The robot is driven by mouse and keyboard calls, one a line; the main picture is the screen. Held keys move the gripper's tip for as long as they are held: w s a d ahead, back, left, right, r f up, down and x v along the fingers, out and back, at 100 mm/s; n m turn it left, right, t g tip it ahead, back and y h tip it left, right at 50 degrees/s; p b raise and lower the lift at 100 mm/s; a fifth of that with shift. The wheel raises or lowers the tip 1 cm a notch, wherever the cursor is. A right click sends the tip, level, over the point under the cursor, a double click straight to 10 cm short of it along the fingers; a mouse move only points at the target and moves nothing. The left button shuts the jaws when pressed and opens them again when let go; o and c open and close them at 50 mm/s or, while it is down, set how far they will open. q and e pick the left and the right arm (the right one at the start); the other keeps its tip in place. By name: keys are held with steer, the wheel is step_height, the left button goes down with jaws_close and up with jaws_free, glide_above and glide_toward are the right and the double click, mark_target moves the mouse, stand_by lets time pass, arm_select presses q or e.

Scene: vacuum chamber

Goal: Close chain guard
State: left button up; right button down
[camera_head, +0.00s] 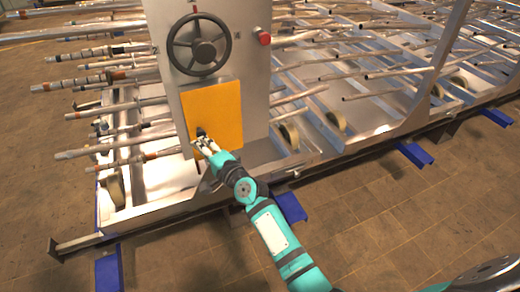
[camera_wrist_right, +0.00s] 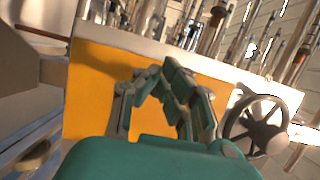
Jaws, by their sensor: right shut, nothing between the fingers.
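The chain guard (camera_head: 222,110) is a flat orange-yellow panel on the front of a grey upright housing (camera_head: 235,30). It lies flat against the housing face, as far as I can tell. It also fills much of the right wrist view (camera_wrist_right: 88,95). My right gripper (camera_head: 201,133) is in front of the panel's lower left part, its fingers shut and empty. In the right wrist view the fingertips (camera_wrist_right: 165,68) meet over the orange surface; I cannot tell whether they touch it. My left gripper is not in view.
A dark handwheel (camera_head: 199,45) sits above the panel, with a red button (camera_head: 264,38) to its right. A metal frame with many long pipes (camera_head: 330,70) extends behind the housing. Blue floor feet (camera_head: 290,207) stick out at the base. The tiled floor in front is clear.

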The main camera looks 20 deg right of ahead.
steer(key=v, duration=1.1)
steer(key=s+d+f+n+g+h+b, duration=0.1)
steer(key=s+f+n+g, duration=0.3)
steer(key=f, duration=0.9)
steer(key=s+d+f+n+g+h, duration=0.15)
steer(key=s+f, duration=0.45)
steer(key=f, duration=0.7)
steer(key=s+d+f+n+g+h+b, duration=0.1)
steer(key=s+d+f+n+g, duration=0.3)
steer(key=f, duration=0.9)
steer(key=s+d+f+n+g+h, duration=0.1)
steer(key=s+d+f+n+g, duration=0.1)
steer(key=s+f, duration=0.4)
steer(key=s+d+f+n+g+h+b, duration=0.1)
steer(key=s+f, duration=0.6)
steer(key=s, duration=0.9)
steer(key=s+d+f+n+g+h, duration=0.1)
steer(key=s+d+f+n+g, duration=0.2)
steer(key=s+f, duration=0.4)
steer(key=s+d, duration=0.1)
steer(key=s, duration=0.4)
steer(key=shift+b, duration=0.4)
steer(key=shift+n, duration=0.25)
